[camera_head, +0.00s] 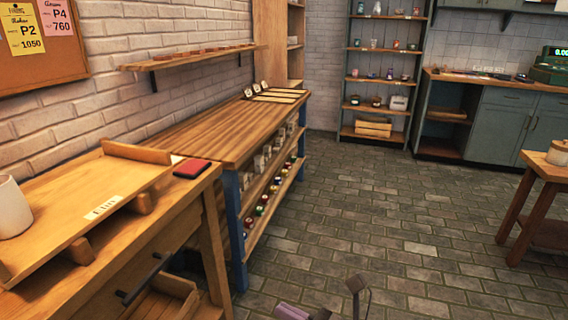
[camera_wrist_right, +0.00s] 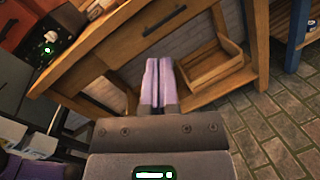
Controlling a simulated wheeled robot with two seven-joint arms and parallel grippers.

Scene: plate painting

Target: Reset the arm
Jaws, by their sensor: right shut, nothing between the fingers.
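My right gripper (camera_wrist_right: 158,84) shows in the right wrist view with its two pale purple fingers pressed together, holding nothing. It is in front of a wooden table with a drawer and dark handle (camera_wrist_right: 164,21). Small parts of my arm show at the bottom edge of the head view. My left gripper is not in view.
In the head view, a wooden tray (camera_head: 90,215) and a white cup (camera_head: 12,207) are on the near-left table, with a red item (camera_head: 192,168) beside. A long wooden workbench (camera_head: 215,133) runs along the brick wall. The brick floor (camera_head: 400,220) in the middle is clear.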

